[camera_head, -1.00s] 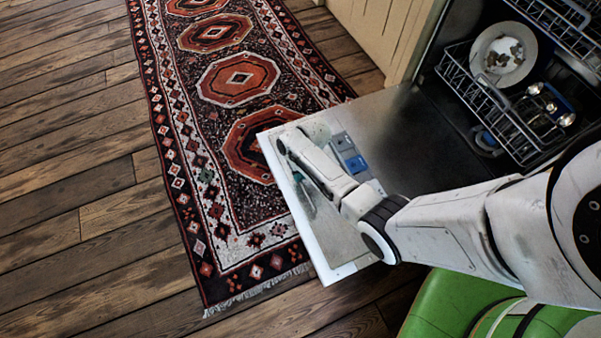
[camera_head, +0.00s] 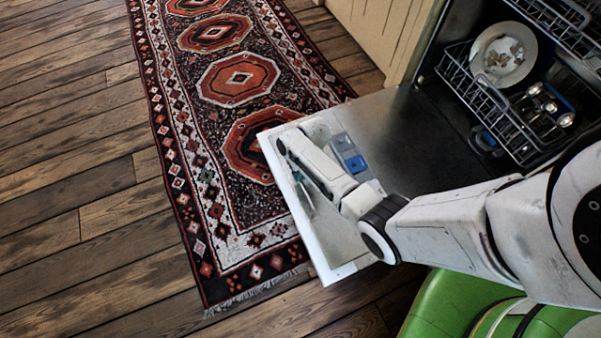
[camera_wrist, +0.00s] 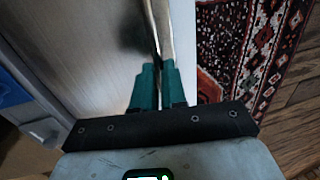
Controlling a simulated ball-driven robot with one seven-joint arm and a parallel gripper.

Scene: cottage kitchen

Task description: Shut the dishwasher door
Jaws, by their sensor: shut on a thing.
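The dishwasher door (camera_head: 435,125) is folded down open, its inner face up and its outer edge over the rug. My gripper (camera_head: 302,186) is at the outer part of the door, partly hidden by my arm. In the wrist view my gripper's teal fingers (camera_wrist: 159,88) are close together, with the door (camera_wrist: 95,70) beneath and around them. They are shut on the door near its outer edge; the exact contact is hard to see. The dishwasher's lower rack (camera_head: 497,105) is inside the cavity and holds a plate (camera_head: 503,55) and cutlery.
A patterned red rug (camera_head: 240,77) lies on the wooden floor (camera_head: 70,160) left of and under the door's outer edge. A cream cabinet front (camera_head: 385,35) stands beside the dishwasher. An upper rack (camera_head: 565,25) shows at the top right. The floor at left is clear.

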